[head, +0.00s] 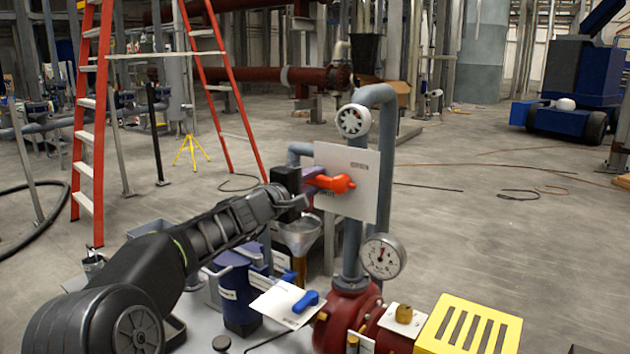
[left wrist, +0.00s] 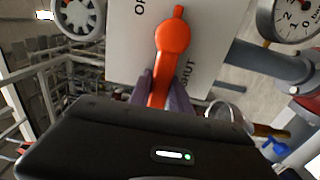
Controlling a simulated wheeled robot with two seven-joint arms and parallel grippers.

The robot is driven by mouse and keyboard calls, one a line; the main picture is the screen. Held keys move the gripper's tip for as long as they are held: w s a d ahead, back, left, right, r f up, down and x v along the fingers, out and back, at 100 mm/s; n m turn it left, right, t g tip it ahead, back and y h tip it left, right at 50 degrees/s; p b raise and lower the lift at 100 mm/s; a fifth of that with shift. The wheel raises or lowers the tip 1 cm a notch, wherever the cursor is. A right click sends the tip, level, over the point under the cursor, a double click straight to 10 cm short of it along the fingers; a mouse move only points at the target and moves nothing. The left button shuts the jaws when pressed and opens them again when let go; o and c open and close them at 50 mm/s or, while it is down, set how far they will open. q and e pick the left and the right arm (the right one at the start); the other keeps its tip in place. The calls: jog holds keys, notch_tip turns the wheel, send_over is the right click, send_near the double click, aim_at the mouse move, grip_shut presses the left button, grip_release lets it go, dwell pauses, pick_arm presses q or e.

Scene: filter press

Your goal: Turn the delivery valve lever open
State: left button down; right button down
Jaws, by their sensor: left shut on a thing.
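The delivery valve lever (head: 338,184) is orange-red and sits in front of a white plate (head: 362,200) on the grey pipework. In the head view it lies roughly level, its handle end toward the left. My left gripper (head: 308,182) reaches it from the left and is shut on the handle. In the left wrist view the lever (left wrist: 173,40) shows its round hub, and the purple fingers (left wrist: 162,95) hold its handle from both sides. The plate (left wrist: 125,50) there carries partly hidden lettering, with "SHUT" beside the handle. My right gripper is not in view.
A pressure gauge (head: 382,256) and a red pump (head: 345,310) with a yellow slotted guard (head: 468,325) stand below and right. A white round wheel (head: 353,121) is above. A funnel (head: 299,236) and a blue lever (head: 306,301) sit below my gripper.

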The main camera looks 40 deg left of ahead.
aim_at(329, 178)
pick_arm(q)
jog(key=shift+f, duration=0.1)
dwell(0.7)
